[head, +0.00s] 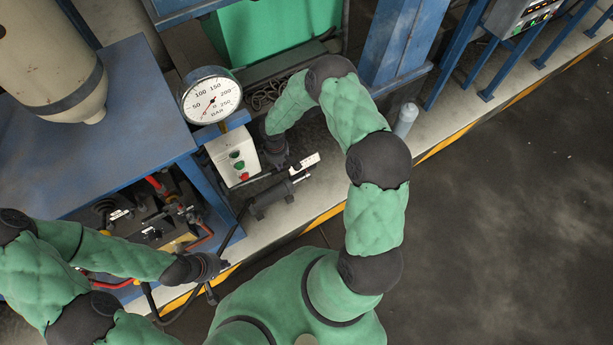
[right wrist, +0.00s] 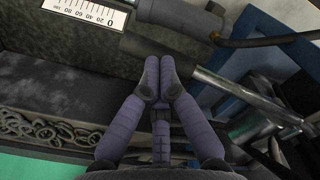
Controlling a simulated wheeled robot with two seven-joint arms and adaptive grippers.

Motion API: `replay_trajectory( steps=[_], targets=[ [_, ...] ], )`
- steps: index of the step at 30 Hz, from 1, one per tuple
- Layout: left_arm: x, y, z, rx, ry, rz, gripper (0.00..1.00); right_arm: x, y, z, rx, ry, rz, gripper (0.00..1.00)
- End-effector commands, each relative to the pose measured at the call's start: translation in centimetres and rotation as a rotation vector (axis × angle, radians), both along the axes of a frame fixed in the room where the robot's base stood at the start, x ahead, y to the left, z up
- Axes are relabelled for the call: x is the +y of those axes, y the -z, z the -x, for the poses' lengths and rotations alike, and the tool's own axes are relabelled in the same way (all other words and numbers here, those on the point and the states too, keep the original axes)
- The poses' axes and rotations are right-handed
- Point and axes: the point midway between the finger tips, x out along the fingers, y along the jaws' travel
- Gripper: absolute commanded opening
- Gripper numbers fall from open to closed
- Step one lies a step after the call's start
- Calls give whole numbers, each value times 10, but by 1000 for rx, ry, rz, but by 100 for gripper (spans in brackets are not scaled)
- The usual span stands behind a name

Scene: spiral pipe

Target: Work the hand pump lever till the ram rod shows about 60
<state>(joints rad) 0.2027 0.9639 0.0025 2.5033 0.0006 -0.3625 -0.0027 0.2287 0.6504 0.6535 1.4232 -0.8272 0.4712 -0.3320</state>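The ram (head: 272,198) is a dark cylinder lying on the light ledge below the control box. A white scale (head: 304,166) stands beside it; in the right wrist view the scale (right wrist: 88,12) shows upside down, with 0 to 80 legible. I cannot read the rod's position against it. My left gripper (head: 212,268) is beside a dark bar (head: 234,228), apparently the pump lever; its fingers are too small and dark to judge. My right gripper (head: 280,160) is above the ledge near the scale; in the right wrist view its fingertips (right wrist: 158,78) are together with nothing seen between them.
A round pressure gauge (head: 211,95) stands above a white box (head: 233,158) with green and red buttons. A blue bench (head: 100,140) is at left, with hoses and fittings under it. A grey bottle (head: 405,118) stands on the ledge. Open floor (head: 500,220) lies right.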

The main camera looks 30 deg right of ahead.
Motion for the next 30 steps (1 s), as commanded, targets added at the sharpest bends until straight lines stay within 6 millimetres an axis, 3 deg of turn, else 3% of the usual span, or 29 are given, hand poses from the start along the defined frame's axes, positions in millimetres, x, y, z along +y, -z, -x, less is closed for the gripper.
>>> replay_trajectory(
  steps=[24,30],
  targets=[
    [0,-61,0,0,0,0,0,-3,-86,0,-1,0,1,0],
    [0,-69,0,0,0,0,0,-4,-97,0,0,0,0,0]
  ],
)
